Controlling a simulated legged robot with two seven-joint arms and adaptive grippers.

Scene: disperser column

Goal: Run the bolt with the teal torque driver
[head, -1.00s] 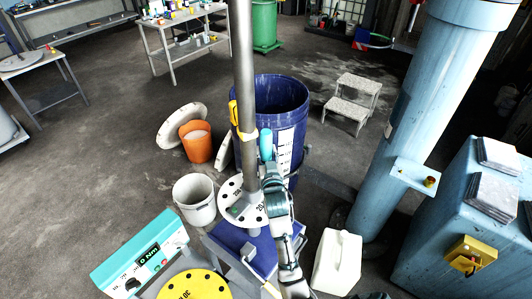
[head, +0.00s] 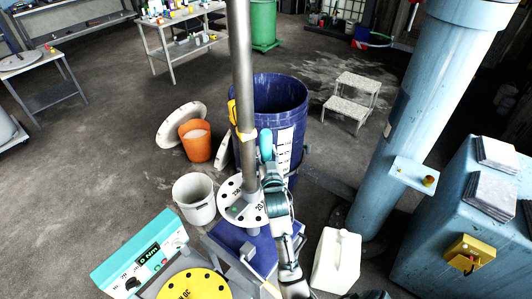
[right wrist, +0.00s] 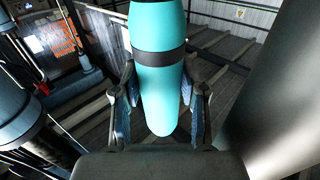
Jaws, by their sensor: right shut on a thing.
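The teal torque driver (head: 266,146) stands roughly upright just right of the steel shaft (head: 243,80), above the white flange disc (head: 231,214). My right gripper (head: 268,166) is shut on it. In the right wrist view, the driver (right wrist: 158,70), teal with a dark band, sits between the two fingers of my right gripper (right wrist: 161,105). The flange has a ring of dark holes and a small green spot. The bolt cannot be made out, and the driver's lower end is hidden by my gripper. My left gripper is not in view.
A teal torque readout box (head: 140,256) shows 0 Nm at lower left, beside a yellow disc (head: 196,287). A large blue drum (head: 282,92) stands behind the shaft. A white bucket (head: 195,205), a white jug (head: 337,262) and a light blue column (head: 415,130) stand nearby.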

